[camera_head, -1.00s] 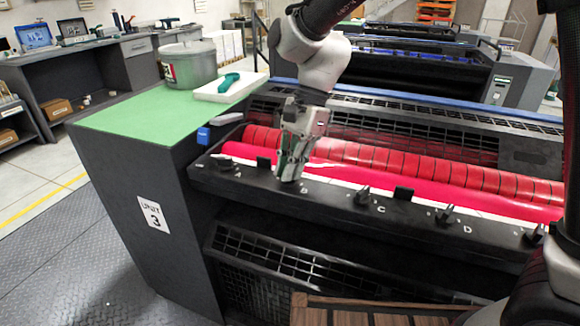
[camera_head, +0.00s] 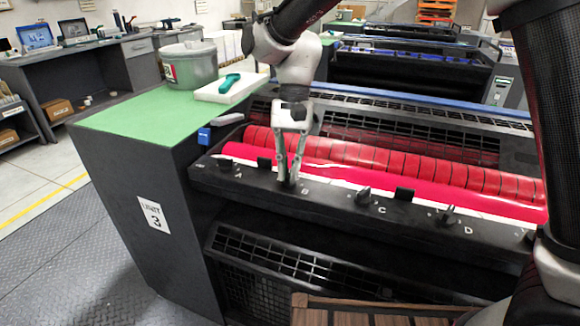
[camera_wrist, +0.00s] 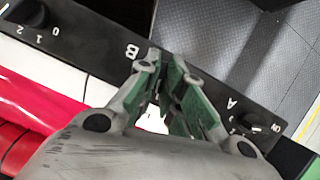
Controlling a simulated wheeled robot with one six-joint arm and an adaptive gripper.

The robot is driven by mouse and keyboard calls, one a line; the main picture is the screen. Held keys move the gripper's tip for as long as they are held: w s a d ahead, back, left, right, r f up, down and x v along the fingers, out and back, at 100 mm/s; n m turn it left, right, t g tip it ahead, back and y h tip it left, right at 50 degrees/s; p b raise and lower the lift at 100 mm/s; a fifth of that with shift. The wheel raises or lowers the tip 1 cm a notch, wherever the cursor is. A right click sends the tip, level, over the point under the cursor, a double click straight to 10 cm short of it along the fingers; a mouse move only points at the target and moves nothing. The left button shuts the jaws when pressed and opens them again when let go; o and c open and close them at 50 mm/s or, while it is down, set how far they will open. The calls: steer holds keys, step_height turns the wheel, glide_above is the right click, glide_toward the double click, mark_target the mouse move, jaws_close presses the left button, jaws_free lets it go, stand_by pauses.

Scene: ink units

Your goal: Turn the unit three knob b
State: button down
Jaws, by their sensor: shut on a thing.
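Unit three is the dark machine with the white "UNIT 3" sign (camera_head: 153,215) on its side panel. Its black control rail (camera_head: 335,200) carries a row of knobs with white letters. My gripper (camera_head: 290,180) points down onto the rail beside the letter B, with its two fingers close together. It is shut on knob b, which the fingers hide in both views. The wrist view shows the fingers (camera_wrist: 164,72) with green inner pads at the rail, next to the letter B (camera_wrist: 131,52).
Knob A (camera_head: 224,161) is left of my gripper; knob C (camera_head: 364,195) and knob D (camera_head: 446,215) are to the right. The red roller (camera_head: 400,165) lies behind the rail. A grey pot (camera_head: 187,64) and a white tray (camera_head: 231,90) stand on the green top (camera_head: 140,120).

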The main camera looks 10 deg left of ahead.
steer(key=n+h, duration=0.1)
steer(key=n, duration=0.2)
steer(key=n+h, duration=0.1)
steer(key=n, duration=0.2)
steer(key=shift+s+a+f+n, duration=0.1)
steer(key=shift+s+f+n, duration=0.1)
steer(key=shift+n, duration=0.1)
steer(key=n+t+h, duration=0.1)
steer(key=n, duration=0.2)
steer(key=n+t+h, duration=0.1)
steer(key=n, duration=0.2)
stand_by(0.4)
steer(key=c, duration=1.5)
jaws_free()
steer(key=shift+c, duration=0.2)
steer(key=shift+a, duration=0.1)
steer(key=shift+r, duration=0.15)
